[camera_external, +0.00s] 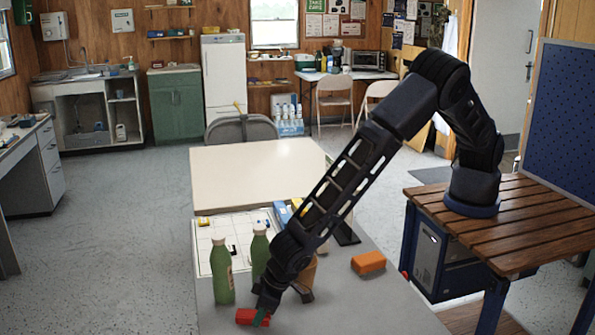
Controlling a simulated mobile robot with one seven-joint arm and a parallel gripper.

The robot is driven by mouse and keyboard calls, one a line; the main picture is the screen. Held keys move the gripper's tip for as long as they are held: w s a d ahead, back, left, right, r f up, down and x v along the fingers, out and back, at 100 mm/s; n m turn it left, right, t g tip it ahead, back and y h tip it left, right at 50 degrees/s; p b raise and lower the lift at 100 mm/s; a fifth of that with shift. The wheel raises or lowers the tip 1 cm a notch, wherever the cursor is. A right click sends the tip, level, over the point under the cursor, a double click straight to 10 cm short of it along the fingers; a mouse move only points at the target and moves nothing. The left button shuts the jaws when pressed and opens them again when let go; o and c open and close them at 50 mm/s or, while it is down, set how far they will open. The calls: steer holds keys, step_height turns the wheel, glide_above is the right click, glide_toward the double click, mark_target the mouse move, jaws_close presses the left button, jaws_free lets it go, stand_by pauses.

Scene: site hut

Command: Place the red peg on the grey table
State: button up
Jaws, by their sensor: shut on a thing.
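The red peg (246,317) is a small red piece at the bottom of the view, low over the front part of the grey table (350,300). My gripper (264,311) reaches down there and is shut on the red peg. The fingers hide part of the peg. I cannot tell whether the peg touches the table top. A small dark green patch shows at the fingertips; I cannot tell what it is.
Two green bottles (221,270) stand left of my gripper, one partly behind the arm. An orange block (368,263) lies to the right. A white gridded board (230,236) lies behind the bottles. A cream table (255,170) adjoins at the back. The grey table's right front is clear.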

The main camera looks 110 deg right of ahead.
steer(key=shift+f, duration=0.1)
steer(key=o, duration=0.9)
steer(key=shift+o, duration=0.2)
steer(key=v, duration=1.2)
